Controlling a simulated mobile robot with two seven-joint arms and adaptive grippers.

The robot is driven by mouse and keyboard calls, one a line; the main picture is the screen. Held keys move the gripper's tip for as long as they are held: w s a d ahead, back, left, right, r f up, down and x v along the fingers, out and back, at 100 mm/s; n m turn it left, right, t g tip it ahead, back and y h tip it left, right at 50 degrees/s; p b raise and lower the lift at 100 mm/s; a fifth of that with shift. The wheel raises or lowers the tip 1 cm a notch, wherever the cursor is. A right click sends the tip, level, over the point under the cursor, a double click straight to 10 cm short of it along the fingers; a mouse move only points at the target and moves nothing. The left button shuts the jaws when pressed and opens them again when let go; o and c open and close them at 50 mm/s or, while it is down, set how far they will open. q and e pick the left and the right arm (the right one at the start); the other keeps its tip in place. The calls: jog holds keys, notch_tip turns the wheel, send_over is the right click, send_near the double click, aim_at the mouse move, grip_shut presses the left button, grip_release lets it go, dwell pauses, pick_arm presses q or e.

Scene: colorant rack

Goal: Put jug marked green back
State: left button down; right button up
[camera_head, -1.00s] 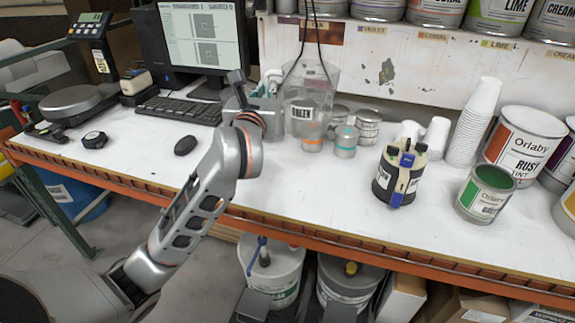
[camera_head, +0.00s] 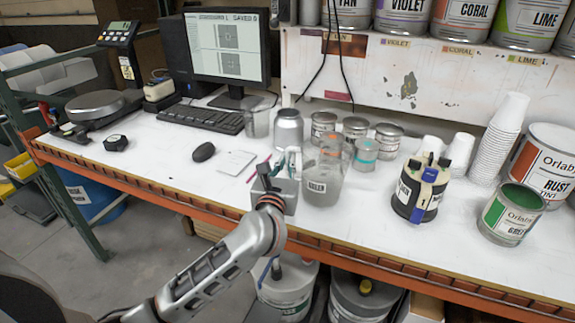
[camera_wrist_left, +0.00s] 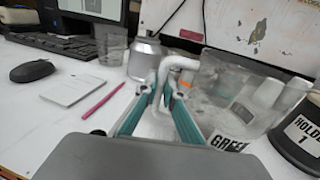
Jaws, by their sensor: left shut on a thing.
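The clear jug marked GREEN (camera_head: 322,186) is upright near the middle of the workbench. It also shows in the left wrist view (camera_wrist_left: 232,122), with its label partly cut off. My left gripper (camera_head: 290,160) is to the left of the jug and shut on its handle. In the left wrist view the teal finger pads (camera_wrist_left: 163,98) lie on both sides of the pale handle (camera_wrist_left: 181,64). I cannot tell whether the jug's base touches the bench or hangs just above it.
Several small tins (camera_head: 354,128) stand behind the jug. A black holder (camera_head: 415,192) with blue clips is to its right, then a green paint can (camera_head: 511,215) and stacked white cups (camera_head: 499,140). A notepad (camera_head: 236,162) and mouse (camera_head: 204,152) lie left. A shelf (camera_head: 440,70) rises behind.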

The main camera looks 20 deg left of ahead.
pick_arm(q)
jog(key=shift+f, duration=0.4)
jog(key=c, duration=2.2)
grip_release()
jog(key=shift+f, duration=0.15)
jog(key=shift+o, duration=0.2)
